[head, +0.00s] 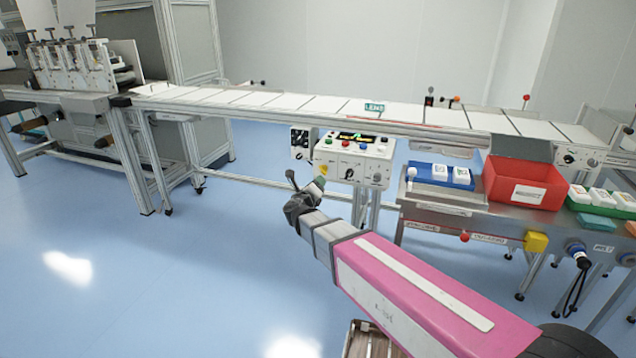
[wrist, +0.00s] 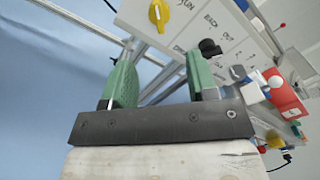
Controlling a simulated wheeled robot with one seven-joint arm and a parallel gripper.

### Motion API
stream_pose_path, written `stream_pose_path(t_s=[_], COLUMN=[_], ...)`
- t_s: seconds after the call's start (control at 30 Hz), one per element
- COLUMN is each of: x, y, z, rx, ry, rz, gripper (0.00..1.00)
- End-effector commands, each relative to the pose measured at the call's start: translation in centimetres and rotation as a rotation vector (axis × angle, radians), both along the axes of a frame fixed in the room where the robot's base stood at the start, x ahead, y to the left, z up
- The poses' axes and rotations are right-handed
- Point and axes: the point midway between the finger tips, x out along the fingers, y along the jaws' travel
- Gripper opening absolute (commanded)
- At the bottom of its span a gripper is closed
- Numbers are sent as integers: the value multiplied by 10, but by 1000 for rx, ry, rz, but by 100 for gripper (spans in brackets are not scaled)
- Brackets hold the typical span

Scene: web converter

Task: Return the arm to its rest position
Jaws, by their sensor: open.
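My arm, with a pink and white link, reaches from the lower right of the head view toward the middle. My gripper (head: 306,186) is at its end, in front of and below the control panel (head: 352,160). In the wrist view my gripper (wrist: 160,85) shows two green fingers standing apart with nothing between them. The control panel (wrist: 205,40) with its yellow knob (wrist: 159,14) lies beyond the fingers there. The fingers look apart from the panel, but the exact distance cannot be told.
A long conveyor table (head: 270,100) runs across the back. A steel side bench (head: 440,208) at the right carries a red bin (head: 522,183), a blue tray (head: 428,174) and a green tray (head: 590,206). A brown crate (head: 368,340) shows at the bottom. Blue floor at the left is clear.

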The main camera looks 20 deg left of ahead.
Motion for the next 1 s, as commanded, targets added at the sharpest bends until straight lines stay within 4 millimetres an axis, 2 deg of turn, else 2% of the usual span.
stream_pose_path(t_s=[0.37,0.47,0.57,0.77,0.9,1.0], x=[-2,1,8,17,9,-3], y=[-1,-15,-51,-161,-233,-279], z=[0,-3,-13,-47,-73,-92], rx=[3,54,199,692,1047,1290], ry=[1,14,50,112,100,59], rz=[-3,-31,-108,-402,-646,-834], gripper=[53,53,53,53,53,53])
